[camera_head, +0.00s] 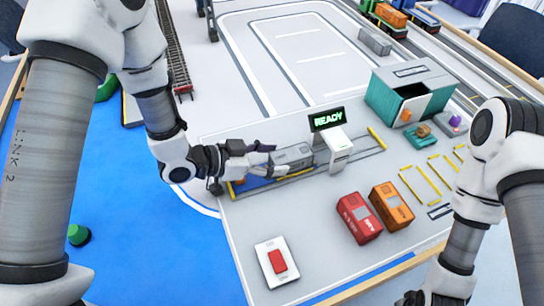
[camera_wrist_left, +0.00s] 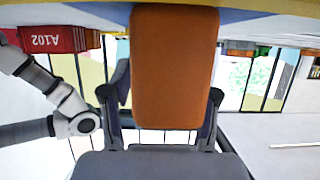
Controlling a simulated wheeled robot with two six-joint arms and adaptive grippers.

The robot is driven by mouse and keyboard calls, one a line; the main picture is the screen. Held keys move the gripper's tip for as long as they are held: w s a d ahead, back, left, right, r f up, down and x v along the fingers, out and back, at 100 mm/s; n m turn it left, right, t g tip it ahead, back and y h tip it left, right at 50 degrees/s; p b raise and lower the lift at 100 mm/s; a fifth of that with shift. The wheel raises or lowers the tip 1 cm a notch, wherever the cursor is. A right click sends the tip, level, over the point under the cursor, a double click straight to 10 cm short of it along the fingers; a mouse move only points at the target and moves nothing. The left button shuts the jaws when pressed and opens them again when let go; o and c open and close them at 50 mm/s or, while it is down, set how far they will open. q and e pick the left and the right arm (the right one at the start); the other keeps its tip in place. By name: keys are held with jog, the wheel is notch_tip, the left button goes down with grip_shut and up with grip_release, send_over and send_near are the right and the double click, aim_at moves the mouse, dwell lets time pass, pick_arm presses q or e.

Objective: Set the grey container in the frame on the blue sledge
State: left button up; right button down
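The grey container (camera_head: 292,157) lies level over the right part of the blue sledge (camera_head: 258,183), beside the white post with the READY screen. My left gripper (camera_head: 268,158) reaches in from the left, its fingers at both sides of the container's near end, seemingly shut on it. An orange block (camera_wrist_left: 175,65) fills the middle of the left wrist view and hides what lies between the fingers; a bit of orange also shows on the sledge under the gripper. The frame's inside is mostly hidden. My right gripper (camera_head: 430,299) is cut off at the bottom edge.
The white post with its READY screen (camera_head: 327,119) stands close to the container's right end. Red (camera_head: 359,217) and orange (camera_head: 391,205) containers stand in front. A red-button box (camera_head: 277,262) is nearer. Another grey container (camera_head: 375,41) lies far back.

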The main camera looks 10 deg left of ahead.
pick_arm(q)
jog(key=shift+r, duration=0.2)
jog(key=p+v, duration=0.1)
jog(key=v, duration=0.9)
jog(key=shift+a+r+p, duration=0.2)
jog(key=shift+r+p, duration=0.05)
jog(key=shift+p, duration=0.1)
jog(key=shift+v, duration=0.8)
